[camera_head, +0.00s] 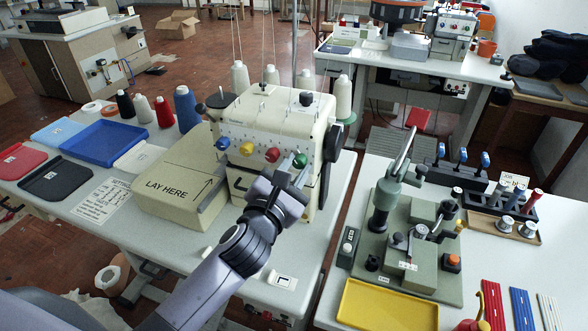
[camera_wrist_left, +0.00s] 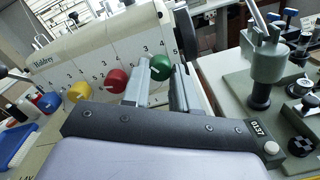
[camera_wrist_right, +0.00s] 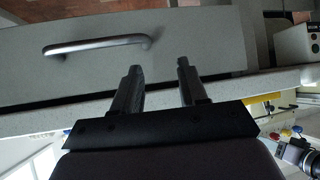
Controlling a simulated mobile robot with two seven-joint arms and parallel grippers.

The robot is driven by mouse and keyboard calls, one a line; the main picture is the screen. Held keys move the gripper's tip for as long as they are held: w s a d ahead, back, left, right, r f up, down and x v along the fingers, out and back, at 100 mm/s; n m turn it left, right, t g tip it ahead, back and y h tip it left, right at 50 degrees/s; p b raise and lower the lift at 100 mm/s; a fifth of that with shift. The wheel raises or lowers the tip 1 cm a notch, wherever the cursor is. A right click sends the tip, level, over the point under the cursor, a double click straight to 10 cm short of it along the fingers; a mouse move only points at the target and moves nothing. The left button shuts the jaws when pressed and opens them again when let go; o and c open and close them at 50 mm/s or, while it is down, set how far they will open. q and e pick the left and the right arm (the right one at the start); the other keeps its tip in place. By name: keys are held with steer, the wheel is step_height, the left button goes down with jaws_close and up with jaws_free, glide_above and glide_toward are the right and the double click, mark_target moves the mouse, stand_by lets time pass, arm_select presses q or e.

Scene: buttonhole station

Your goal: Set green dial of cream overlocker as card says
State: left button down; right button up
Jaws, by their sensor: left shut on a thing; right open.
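The cream overlocker (camera_head: 262,130) stands on the table left of centre, with blue, yellow, red and green dials in a row on its front. My left gripper (camera_head: 292,167) reaches its front and is shut on the green dial (camera_head: 300,160). In the left wrist view the green dial (camera_wrist_left: 160,66) sits between the fingertips, beside printed numbers. I cannot read its pointer. A white settings card (camera_head: 103,200) lies at the table's left front; its lines are too small to read. My right gripper (camera_wrist_right: 157,72) is open and empty, facing a drawer front with a bar handle (camera_wrist_right: 97,46).
A box marked "LAY HERE" (camera_head: 180,188) stands left of the overlocker, with trays (camera_head: 105,141) and thread cones (camera_head: 187,108) beyond. A green buttonhole machine (camera_head: 395,225) and a yellow tray (camera_head: 385,305) stand on the right table. A gap separates the tables.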

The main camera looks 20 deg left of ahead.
arm_select(q)
steer(key=n, duration=0.4)
steer(key=shift+f, duration=0.1)
steer(key=shift+n, duration=1.9)
steer(key=c, duration=0.9)
jaws_free()
steer(key=shift+s+a+b, duration=0.15)
steer(key=shift+s+b, duration=0.1)
steer(key=shift+s, duration=1.55)
steer(key=shift+s+a+b, duration=0.1)
steer(key=shift+s+b, duration=0.15)
steer(key=shift+s, duration=1.55)
steer(key=shift+s, duration=0.1)
